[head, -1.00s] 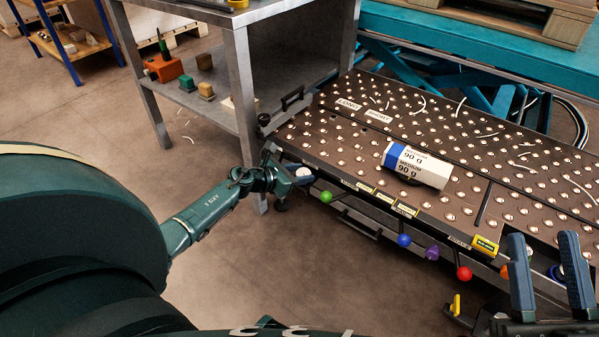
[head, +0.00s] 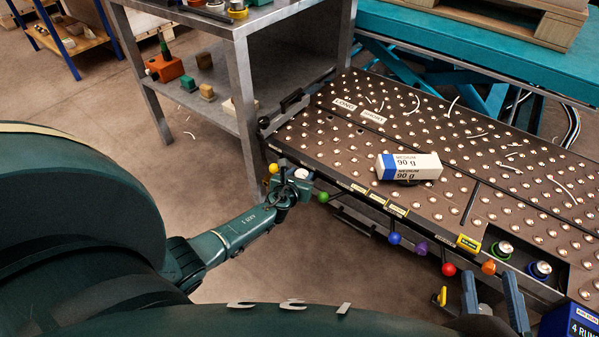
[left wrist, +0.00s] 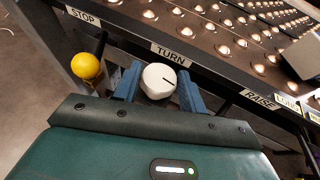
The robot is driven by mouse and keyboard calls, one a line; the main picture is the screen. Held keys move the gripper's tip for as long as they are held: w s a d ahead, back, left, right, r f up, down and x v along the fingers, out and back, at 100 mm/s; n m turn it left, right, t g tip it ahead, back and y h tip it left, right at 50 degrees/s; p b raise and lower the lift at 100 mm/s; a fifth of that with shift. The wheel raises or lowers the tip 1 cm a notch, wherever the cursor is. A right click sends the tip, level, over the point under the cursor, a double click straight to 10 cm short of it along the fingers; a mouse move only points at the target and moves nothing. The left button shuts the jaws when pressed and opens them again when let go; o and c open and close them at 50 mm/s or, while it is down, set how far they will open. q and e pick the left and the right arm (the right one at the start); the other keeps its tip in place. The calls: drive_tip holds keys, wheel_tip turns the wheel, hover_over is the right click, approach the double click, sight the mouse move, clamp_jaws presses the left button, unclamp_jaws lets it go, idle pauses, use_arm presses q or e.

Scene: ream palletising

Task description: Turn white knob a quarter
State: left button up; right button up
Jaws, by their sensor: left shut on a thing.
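The white knob (head: 301,174) sits on the front edge of the roller-ball table. In the left wrist view the white knob (left wrist: 158,80) is below the TURN label (left wrist: 171,54), and its dark mark points right and slightly down. My left gripper (head: 299,182) is shut on the knob; its blue fingers stand on either side of it in the left wrist view (left wrist: 158,88). My right gripper (head: 494,294) is open and empty at the lower right, by the table's front edge.
A ream (head: 415,166) lies on the table (head: 340,150). A grey shelf (head: 240,70) stands behind.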

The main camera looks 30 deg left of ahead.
idle(0.4)
use_arm(q)
drive_tip(key=o, duration=0.7)
